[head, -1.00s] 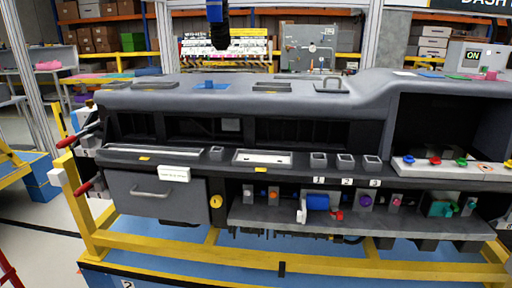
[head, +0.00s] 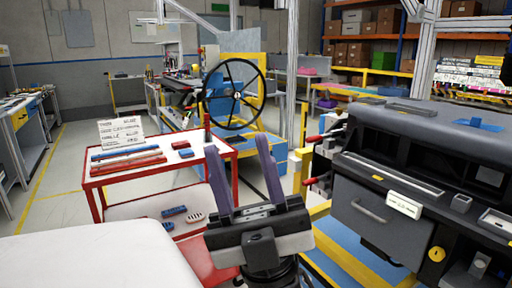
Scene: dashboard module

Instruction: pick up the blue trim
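A long thin blue trim strip (head: 117,152) lies at the left on the white top of a red-framed cart (head: 184,165) in the head view. Red strips (head: 128,163) lie just in front of it. My gripper (head: 238,145) is in the foreground, its two purple fingers pointing up and spread wide apart. It is open with nothing between the fingers, and stands to the right of the strip, nearer the camera and apart from it.
A paper sign (head: 121,131) stands behind the strips. The cart's lower shelf holds a blue piece (head: 173,211). The dashboard module (head: 420,160) with its yellow frame is close on the right. A steering wheel (head: 236,94) stands behind the cart. Floor is clear left of the cart.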

